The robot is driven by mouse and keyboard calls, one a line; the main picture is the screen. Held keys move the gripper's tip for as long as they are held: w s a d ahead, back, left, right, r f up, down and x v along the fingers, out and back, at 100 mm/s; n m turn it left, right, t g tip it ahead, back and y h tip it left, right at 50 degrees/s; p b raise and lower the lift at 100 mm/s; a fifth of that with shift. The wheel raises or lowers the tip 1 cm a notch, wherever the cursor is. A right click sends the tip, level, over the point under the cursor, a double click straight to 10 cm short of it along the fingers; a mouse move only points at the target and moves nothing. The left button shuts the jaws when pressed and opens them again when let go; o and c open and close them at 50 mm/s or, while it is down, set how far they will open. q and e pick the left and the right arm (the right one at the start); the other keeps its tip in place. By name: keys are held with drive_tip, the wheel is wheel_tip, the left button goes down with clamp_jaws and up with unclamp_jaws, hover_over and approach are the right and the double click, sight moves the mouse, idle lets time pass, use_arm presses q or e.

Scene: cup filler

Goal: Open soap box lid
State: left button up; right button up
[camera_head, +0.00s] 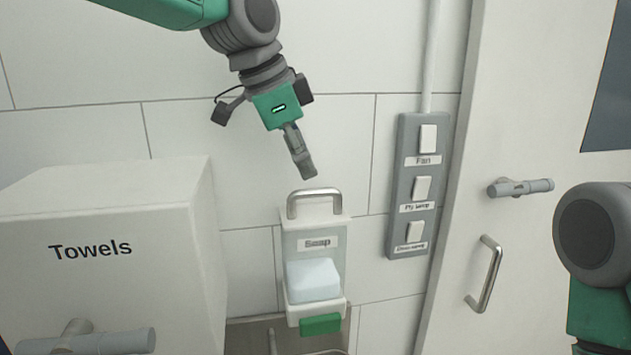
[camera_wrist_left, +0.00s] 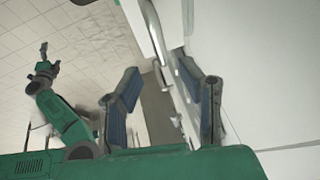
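The soap box (camera_head: 317,245), labelled "Soap", is a white and grey dispenser on the tiled wall with a pale block in its front and a green piece at its bottom. A metal handle (camera_head: 314,192) stands at its top, and the lid looks closed. My left gripper (camera_head: 305,172) is just above the handle, apart from it, pointing down. In the left wrist view its two fingers (camera_wrist_left: 166,98) are spread, with a curved metal bar (camera_wrist_left: 155,35) beyond them. My right arm is at the right edge of the head view; its gripper (camera_wrist_left: 45,66) is small in the wrist view.
A white towels box (camera_head: 110,250) with a grey knob handle (camera_head: 95,340) stands at left. A grey switch panel (camera_head: 413,185) is right of the soap box. A door with a lever (camera_head: 520,187) and a metal pull handle (camera_head: 485,275) is further right.

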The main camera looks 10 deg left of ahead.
sight(317, 189)
use_arm(q)
drive_tip(key=x, duration=0.4)
drive_tip(key=shift+w+a+f+p, duration=0.1)
drive_tip(key=shift+w+f+p, duration=0.15)
drive_tip(key=shift+f+p, duration=0.05)
drive_tip(key=shift+d+f, duration=0.35)
drive_tip(key=shift+f, duration=0.15)
